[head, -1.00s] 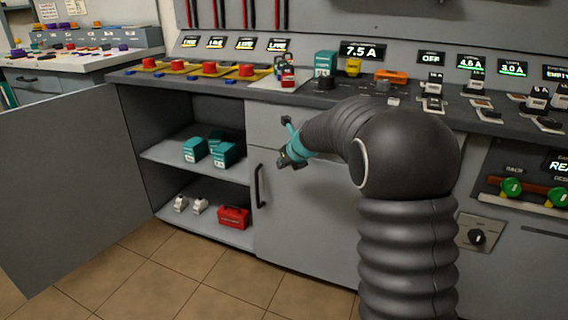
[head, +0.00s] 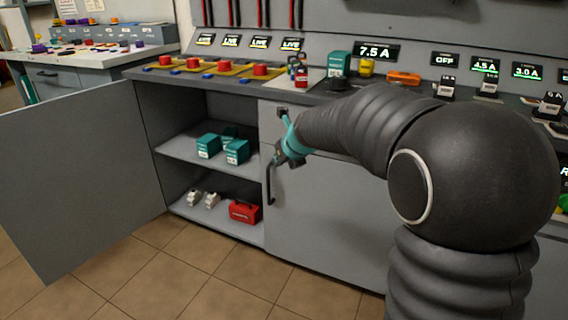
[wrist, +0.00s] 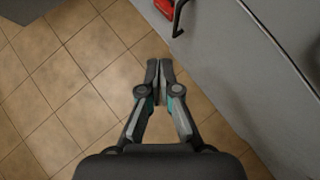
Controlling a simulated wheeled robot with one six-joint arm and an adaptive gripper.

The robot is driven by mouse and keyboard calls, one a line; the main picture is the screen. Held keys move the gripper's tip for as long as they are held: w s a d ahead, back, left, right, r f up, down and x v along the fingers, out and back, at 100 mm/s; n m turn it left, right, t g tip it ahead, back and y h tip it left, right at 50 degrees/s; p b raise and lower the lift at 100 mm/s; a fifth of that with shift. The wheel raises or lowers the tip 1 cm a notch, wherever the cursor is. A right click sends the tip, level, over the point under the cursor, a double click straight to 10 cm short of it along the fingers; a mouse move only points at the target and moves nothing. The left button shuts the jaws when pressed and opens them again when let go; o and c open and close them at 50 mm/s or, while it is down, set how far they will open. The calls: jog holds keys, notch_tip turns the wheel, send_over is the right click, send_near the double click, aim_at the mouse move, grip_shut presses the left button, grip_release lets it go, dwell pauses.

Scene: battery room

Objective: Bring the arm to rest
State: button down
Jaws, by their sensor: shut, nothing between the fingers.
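My gripper (wrist: 159,72) is shut and empty in the wrist view, with its two fingers together above the tiled floor. In the head view my gripper (head: 275,160) hangs at the end of my bent arm, in front of the cabinet's closed grey door (head: 325,215). It appears close to the black door handle (head: 269,184), but I cannot tell how far apart they are. In the wrist view the handle (wrist: 178,22) lies ahead of the fingers and to the right, apart from them.
An open cabinet door (head: 80,180) swings out at the left. The shelves hold teal boxes (head: 237,151), white items (head: 212,200) and a red case (head: 243,211). The worktop (head: 225,83) above carries red knobs and instruments. The tiled floor (head: 190,270) in front is clear.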

jog(key=s+d+f+n+g+h, duration=0.1)
jog(key=s+f+n+g, duration=0.15)
jog(key=s+n, duration=0.6)
jog(key=s+d+f+n+g, duration=0.1)
jog(key=s+f+n, duration=0.35)
jog(key=n, duration=0.75)
jog(key=s+d+r+n+h, duration=0.1)
jog(key=s+d+r+n, duration=0.1)
jog(key=s, duration=0.6)
jog(key=s+d+r+n, duration=0.2)
jog(key=s+d+n, duration=0.2)
jog(key=s, duration=0.4)
jog(key=s+d+r+n+h, duration=0.1)
jog(key=s+d+r+n, duration=0.1)
jog(key=s+n, duration=0.3)
jog(key=s+d+t, duration=0.1)
jog(key=s, duration=0.3)
jog(key=shift+d+h, duration=0.25)
jog(key=shift+h, duration=0.05)
jog(key=shift+s+a, duration=0.1)
jog(key=shift+a, duration=0.05)
